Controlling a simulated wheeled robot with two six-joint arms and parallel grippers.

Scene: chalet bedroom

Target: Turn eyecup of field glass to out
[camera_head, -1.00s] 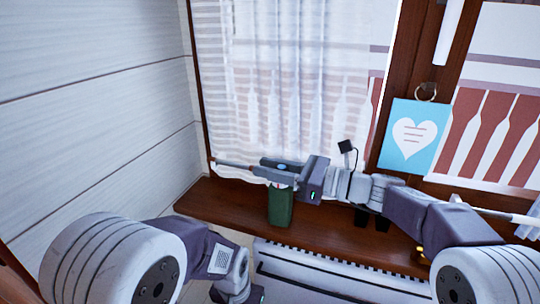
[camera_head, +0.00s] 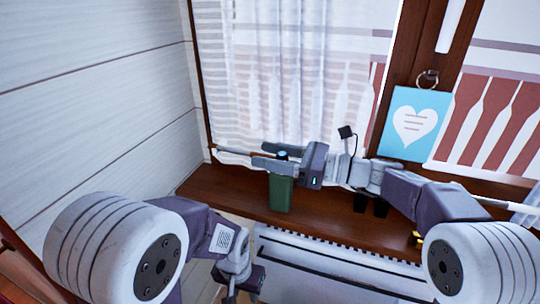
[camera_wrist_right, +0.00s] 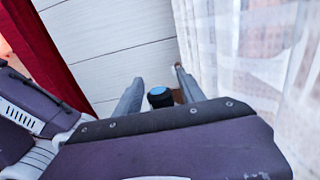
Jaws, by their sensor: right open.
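A green upright body (camera_head: 281,192) stands on the wooden sill; it seems to be the field glass. Its round top with a blue end (camera_head: 282,154) shows between the fingers of my right gripper (camera_head: 264,156). In the right wrist view that dark, blue-topped cylinder (camera_wrist_right: 160,97) sits between the two spread fingers of the right gripper (camera_wrist_right: 158,88). The right gripper is open, with a finger on each side of the top; contact cannot be told. My left gripper (camera_head: 241,292) hangs low at the bottom edge, away from the sill, partly cut off.
Two black objects (camera_head: 360,202) stand on the sill (camera_head: 325,213) under my right arm, partly hidden. A white curtain (camera_head: 290,80) hangs close behind the right gripper. A blue heart card (camera_head: 412,124) is at the right. A white radiator (camera_head: 330,270) is below the sill.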

